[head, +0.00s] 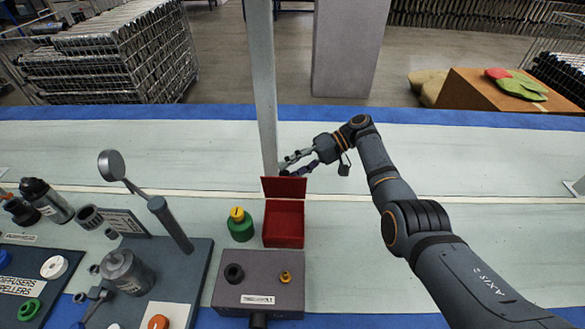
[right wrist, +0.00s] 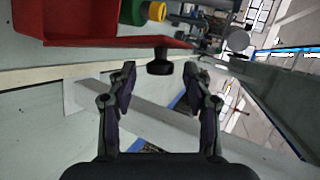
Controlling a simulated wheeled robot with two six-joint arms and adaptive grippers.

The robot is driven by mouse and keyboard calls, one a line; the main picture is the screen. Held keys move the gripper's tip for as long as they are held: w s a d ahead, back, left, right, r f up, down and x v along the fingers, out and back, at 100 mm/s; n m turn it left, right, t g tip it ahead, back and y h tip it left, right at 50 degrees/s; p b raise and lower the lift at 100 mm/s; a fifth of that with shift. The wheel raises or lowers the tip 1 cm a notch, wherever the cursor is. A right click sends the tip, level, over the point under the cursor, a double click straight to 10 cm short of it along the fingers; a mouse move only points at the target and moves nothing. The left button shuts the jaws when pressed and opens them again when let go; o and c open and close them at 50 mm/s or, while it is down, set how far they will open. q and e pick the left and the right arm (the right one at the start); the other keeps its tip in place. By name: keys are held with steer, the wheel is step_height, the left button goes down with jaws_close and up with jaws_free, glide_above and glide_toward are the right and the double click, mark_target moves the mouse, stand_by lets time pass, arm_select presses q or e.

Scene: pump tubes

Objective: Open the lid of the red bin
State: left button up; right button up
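The red bin (head: 284,241) stands on the table in the middle of the head view, and its inside shows. Its red lid (head: 284,187) stands raised at the bin's far edge. In the right wrist view the red bin (right wrist: 75,28) is at the top left, and the lid (right wrist: 140,42) shows nearly edge-on with a black knob (right wrist: 160,64) on it. My right gripper (head: 292,162) is just behind the lid. It also shows in the right wrist view (right wrist: 160,80), its fingers spread and empty, with the knob beyond the gap between the tips. My left gripper is not in view.
A green container with a yellow top (head: 240,227) stands close left of the bin. A grey box (head: 245,292) sits in front of it. A grey post (head: 264,90) rises behind the lid, near my right gripper. The table right of the bin is clear.

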step_height(320, 180, up, 10)
stand_by(0.5)
stand_by(0.3)
